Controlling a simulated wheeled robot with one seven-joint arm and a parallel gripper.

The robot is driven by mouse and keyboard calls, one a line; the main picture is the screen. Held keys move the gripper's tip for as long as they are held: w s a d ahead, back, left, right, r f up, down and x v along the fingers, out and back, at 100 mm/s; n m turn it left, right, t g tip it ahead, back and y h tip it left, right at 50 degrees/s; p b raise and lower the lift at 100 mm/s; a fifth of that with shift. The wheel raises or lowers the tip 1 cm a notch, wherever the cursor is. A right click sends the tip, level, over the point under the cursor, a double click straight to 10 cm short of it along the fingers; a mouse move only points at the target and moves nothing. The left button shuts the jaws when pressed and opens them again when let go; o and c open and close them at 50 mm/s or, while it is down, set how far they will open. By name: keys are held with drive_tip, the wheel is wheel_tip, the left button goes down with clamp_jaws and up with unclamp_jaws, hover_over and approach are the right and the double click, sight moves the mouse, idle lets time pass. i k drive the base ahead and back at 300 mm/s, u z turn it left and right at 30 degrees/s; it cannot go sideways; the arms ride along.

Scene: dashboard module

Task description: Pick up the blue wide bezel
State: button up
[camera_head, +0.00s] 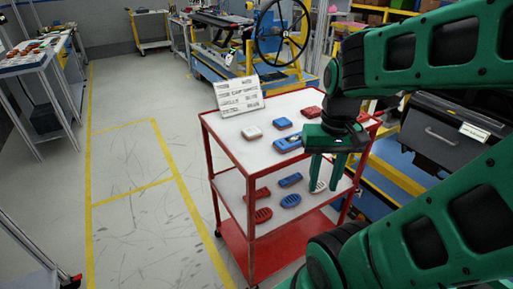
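Several blue pieces are on the red cart. On the top shelf, one blue piece (282,123) lies near the middle. Another blue piece (286,144) lies nearer, just left of my gripper and partly hidden by it. On the lower shelf are a blue piece (290,180) and a slotted blue piece (291,201). They are too small to tell surely which is the wide bezel. My gripper (324,176) points down at the cart's right part. Its two green fingers are apart, with nothing visibly held. Its exact height over the shelf is unclear.
The red cart (228,145) also carries white and red pieces on both shelves. A white sign (239,95) stands at its back left. A dark cabinet (440,135) stands right. My arm hides the right side. The floor left of the cart is clear.

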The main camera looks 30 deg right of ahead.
sight(284, 145)
drive_tip(key=u, duration=0.5)
drive_tip(key=k, duration=1.4)
drive_tip(key=z, duration=1.1)
drive_tip(key=i, duration=1.5)
